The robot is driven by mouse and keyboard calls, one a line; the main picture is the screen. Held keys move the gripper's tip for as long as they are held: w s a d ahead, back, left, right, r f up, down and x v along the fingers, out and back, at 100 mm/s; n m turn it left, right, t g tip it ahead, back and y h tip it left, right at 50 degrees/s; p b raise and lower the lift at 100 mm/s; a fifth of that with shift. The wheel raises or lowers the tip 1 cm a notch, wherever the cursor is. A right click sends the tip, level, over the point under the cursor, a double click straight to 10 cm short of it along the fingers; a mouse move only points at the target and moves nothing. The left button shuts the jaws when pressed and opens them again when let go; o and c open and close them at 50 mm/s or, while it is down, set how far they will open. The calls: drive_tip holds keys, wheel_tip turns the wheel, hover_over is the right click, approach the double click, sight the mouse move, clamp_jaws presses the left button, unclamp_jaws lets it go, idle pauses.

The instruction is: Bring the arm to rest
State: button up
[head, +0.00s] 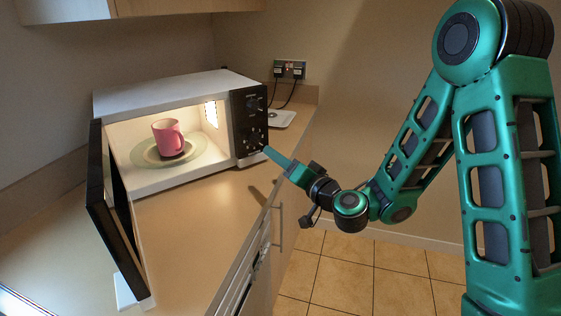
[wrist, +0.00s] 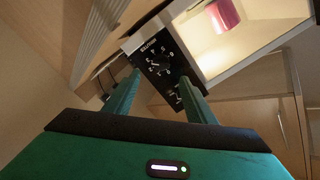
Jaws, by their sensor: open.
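My gripper (head: 268,151) is open and empty, held out in front of the microwave's black control panel (head: 249,122). In the wrist view my gripper (wrist: 160,83) shows its two green fingers apart, with the panel and its dial between and beyond them. Whether a fingertip touches the panel I cannot tell. My arm is bent, reaching from the right over the counter's front edge. A pink mug (head: 168,138) stands upright on the plate (head: 142,155) inside the lit microwave (head: 175,90). Part of the mug also shows in the wrist view (wrist: 223,15).
The microwave door (head: 112,205) stands wide open to the left. The wooden counter (head: 190,225) is mostly clear in front. A wall socket (head: 289,69) with plugs and cords is at the back, near a small pale item (head: 281,118). Tiled floor (head: 350,275) lies open below my arm.

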drive_tip(key=s+d+f+n+g+h, duration=0.1)
drive_tip(key=s+d+f+g+h, duration=0.15)
drive_tip(key=s+d, duration=0.45)
drive_tip(key=s+d+f+n+g+h, duration=0.1)
drive_tip(key=s+d+f+g+h, duration=0.2)
drive_tip(key=d, duration=0.7)
drive_tip(key=s+d+f+n+g+h, duration=0.1)
drive_tip(key=s+d+g+h, duration=0.1)
drive_tip(key=s+d+g, duration=0.5)
drive_tip(key=s+d+r+m+g+h, duration=0.1)
drive_tip(key=s+d+m, duration=0.2)
drive_tip(key=s+d, duration=0.3)
drive_tip(key=s+d+r+m+g+h, duration=0.1)
drive_tip(key=s+d, duration=0.6)
drive_tip(key=s, duration=0.8)
drive_tip(key=m+g, duration=0.1)
drive_tip(key=m, duration=0.1)
drive_tip(key=shift+d+r+m, duration=0.15)
drive_tip(key=shift+r+m, duration=0.25)
drive_tip(key=shift+w, duration=0.1)
